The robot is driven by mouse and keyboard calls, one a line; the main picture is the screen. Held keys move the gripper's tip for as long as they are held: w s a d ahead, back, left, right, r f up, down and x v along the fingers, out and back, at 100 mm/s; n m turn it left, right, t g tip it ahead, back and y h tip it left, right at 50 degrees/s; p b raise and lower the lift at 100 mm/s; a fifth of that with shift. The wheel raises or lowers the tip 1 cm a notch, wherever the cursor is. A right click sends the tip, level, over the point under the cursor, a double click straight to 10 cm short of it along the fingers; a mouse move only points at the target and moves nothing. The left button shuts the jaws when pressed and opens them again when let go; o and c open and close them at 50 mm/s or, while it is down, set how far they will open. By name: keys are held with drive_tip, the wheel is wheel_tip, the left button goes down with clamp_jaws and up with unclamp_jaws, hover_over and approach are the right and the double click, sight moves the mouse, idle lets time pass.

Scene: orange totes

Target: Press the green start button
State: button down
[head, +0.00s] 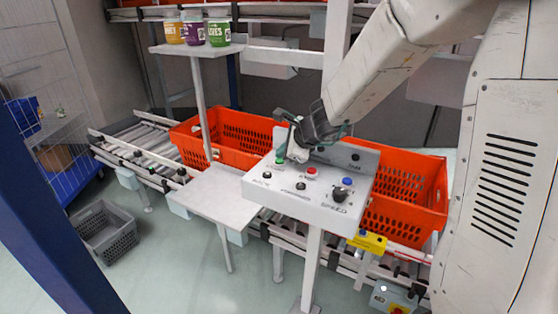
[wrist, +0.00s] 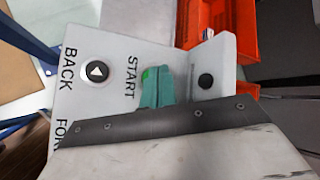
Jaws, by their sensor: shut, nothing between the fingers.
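The grey control panel (head: 318,198) carries the green start button (head: 279,160) near its upper left edge. My gripper (head: 284,150) is shut, with its fingertips down at the panel by that button. In the wrist view the closed teal fingers (wrist: 157,90) lie beside the START label and cover most of the button. Only a bright green sliver of the button (wrist: 148,74) shows at their edge. I cannot tell whether the fingertips touch the button or whether it is pressed in.
A red button (head: 311,171), a blue button (head: 347,181) and a black SPEED knob (head: 341,194) share the panel. Orange totes (head: 232,122) stand on the conveyor behind. A shelf (head: 197,49) with jars is at the upper left. A grey crate (head: 107,236) sits on the floor.

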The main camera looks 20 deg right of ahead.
sight(283, 162)
drive_tip(key=shift+f, duration=0.45)
idle(0.5)
drive_tip(key=shift+r, duration=0.9)
drive_tip(key=shift+r, duration=0.1)
drive_tip(key=shift+r, duration=2.4)
